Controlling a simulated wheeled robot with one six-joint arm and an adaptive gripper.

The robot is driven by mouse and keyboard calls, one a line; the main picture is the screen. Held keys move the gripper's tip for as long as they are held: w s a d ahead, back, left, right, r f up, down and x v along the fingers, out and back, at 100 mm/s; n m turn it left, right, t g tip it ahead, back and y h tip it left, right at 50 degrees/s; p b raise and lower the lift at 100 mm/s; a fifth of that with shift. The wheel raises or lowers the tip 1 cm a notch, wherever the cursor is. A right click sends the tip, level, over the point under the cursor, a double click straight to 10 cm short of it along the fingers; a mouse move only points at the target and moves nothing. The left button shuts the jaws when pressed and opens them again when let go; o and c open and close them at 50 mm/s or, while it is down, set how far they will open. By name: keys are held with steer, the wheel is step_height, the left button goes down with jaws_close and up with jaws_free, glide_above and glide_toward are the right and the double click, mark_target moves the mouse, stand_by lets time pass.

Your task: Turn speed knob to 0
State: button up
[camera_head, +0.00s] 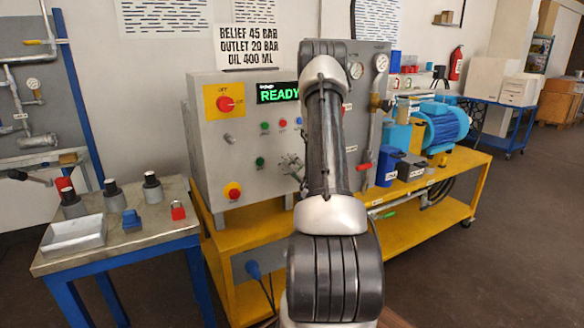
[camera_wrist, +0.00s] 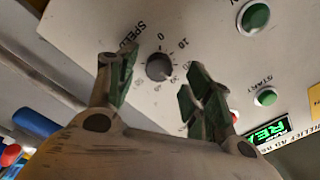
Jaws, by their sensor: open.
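The speed knob (camera_wrist: 159,67) is a small dark round knob on the grey panel in the wrist view, with a printed SPEED label and a scale around it. The 0 and the 10 show at its upper side; its pointer is too blurred to read. My gripper (camera_wrist: 160,70) is open, with green-padded fingers on both sides of the knob. The knob appears between the fingertips, and no contact is visible. In the head view my arm stands before the panel and covers part of it; the knob cannot be made out clearly there.
The control panel (camera_head: 212,150) carries a READY display (camera_head: 278,92), a red switch (camera_head: 225,103), an emergency stop (camera_head: 233,190) and several buttons. A green START button (camera_wrist: 265,97) is near the fingers. A side table (camera_head: 150,228) stands left, a blue motor (camera_head: 440,125) right.

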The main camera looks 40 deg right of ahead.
steer(key=shift+x, duration=1.2)
steer(key=shift+c, duration=0.3)
steer(key=c, duration=1)
steer(key=shift+o, duration=0.2)
